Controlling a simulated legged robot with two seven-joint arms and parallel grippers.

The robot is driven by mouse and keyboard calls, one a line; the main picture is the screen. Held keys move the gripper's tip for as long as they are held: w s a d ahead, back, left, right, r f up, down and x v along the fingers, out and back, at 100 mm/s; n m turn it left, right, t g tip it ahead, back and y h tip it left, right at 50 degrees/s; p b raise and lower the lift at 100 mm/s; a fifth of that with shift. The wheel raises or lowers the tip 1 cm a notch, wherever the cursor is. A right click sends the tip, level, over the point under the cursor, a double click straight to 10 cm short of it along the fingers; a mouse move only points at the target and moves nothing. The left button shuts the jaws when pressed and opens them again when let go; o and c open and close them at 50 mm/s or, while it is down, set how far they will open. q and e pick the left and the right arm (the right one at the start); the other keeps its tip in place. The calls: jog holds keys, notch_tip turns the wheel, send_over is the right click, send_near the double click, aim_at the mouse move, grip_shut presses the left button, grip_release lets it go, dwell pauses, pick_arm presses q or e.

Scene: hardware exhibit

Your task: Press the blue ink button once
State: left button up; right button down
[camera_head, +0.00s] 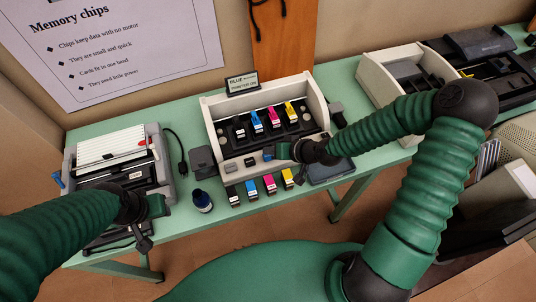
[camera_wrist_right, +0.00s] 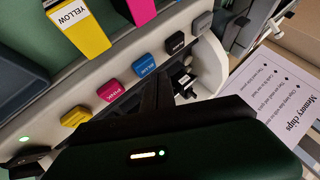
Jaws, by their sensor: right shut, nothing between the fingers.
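The blue ink button (camera_wrist_right: 143,64) is a small labelled block in a row on the printer's pale front panel. It sits between the pink button (camera_wrist_right: 110,90) and the black button (camera_wrist_right: 174,43). My right gripper (camera_wrist_right: 164,82) is shut and empty, its dark fingertips close to the blue button's lower right side; contact cannot be told. In the head view my right gripper (camera_head: 283,152) is at the printer's front panel and hides part of the button row. My left gripper (camera_head: 148,222) is over the left device; its jaw opening is unclear.
The printer (camera_head: 228,140) holds several colour cartridges and bears a sign (camera_head: 241,82). More cartridges (camera_head: 269,184) lie in front on the green table (camera_head: 245,212), beside a dark ink bottle (camera_head: 202,201). A yellow button (camera_wrist_right: 75,118) and a grey button (camera_wrist_right: 202,23) end the row.

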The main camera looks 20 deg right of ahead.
aim_at(270, 157)
jog(key=shift+f, duration=0.15)
jog(key=shift+f, duration=0.2)
jog(key=shift+f+b, duration=0.4)
jog(key=shift+f, duration=0.15)
dwell(0.5)
jog(key=shift+r+p, duration=1)
jog(key=shift+p, duration=0.1)
notch_tip(270, 157, up, 5)
jog(key=p, duration=0.5)
jog(key=shift+r, duration=0.1)
